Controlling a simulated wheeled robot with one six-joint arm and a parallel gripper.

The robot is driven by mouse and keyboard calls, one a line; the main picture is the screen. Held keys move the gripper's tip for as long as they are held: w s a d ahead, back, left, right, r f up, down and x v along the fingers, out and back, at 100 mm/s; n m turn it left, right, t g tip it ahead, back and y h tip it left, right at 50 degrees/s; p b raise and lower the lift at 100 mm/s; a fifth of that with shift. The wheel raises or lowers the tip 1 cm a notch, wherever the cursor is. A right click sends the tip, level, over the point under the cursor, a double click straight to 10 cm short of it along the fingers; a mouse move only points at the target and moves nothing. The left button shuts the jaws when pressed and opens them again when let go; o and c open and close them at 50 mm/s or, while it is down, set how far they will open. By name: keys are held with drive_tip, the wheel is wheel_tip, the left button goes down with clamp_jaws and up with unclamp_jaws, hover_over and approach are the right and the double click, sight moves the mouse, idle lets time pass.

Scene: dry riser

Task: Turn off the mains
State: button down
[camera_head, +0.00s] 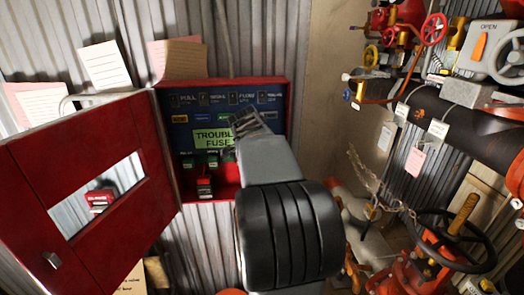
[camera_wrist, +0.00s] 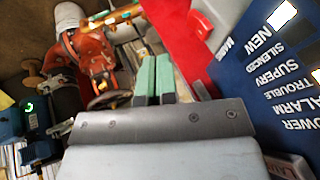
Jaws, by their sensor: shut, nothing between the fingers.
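A small red and black switch-like part (camera_head: 204,187) sits low inside the box, left of my arm. In the wrist view, lettering that seems to read "MAINS" (camera_wrist: 228,46) is beside the blue panel (camera_wrist: 262,85), near a red and white part (camera_wrist: 203,24); its position is unclear. My gripper (camera_head: 246,122) is in front of the panel, hiding its right part. Its green-padded fingers (camera_wrist: 154,78) are together and empty in the wrist view.
The red box door (camera_head: 85,165) with a window stands open to the left. Papers (camera_head: 105,65) stand behind it and above the box. Red valves (camera_head: 434,30), dark pipes (camera_head: 455,130) and a black handwheel (camera_head: 470,265) crowd the right side.

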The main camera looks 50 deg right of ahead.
drive_tip(key=shift+w+d+f+p, duration=0.4)
drive_tip(key=shift+w+d+f, duration=0.25)
drive_tip(key=shift+w+d, duration=0.2)
drive_tip(key=shift+w+d+f+p, duration=0.4)
drive_tip(key=shift+w+d+f, duration=0.3)
drive_tip(key=shift+d, duration=0.1)
drive_tip(key=b, duration=0.3)
drive_tip(key=shift+w, duration=0.15)
drive_tip(key=shift+d+r+t+h, duration=0.1)
drive_tip(key=shift+r+t+h, duration=0.05)
drive_tip(key=shift+t+h, duration=0.15)
drive_tip(key=shift+r, duration=0.8)
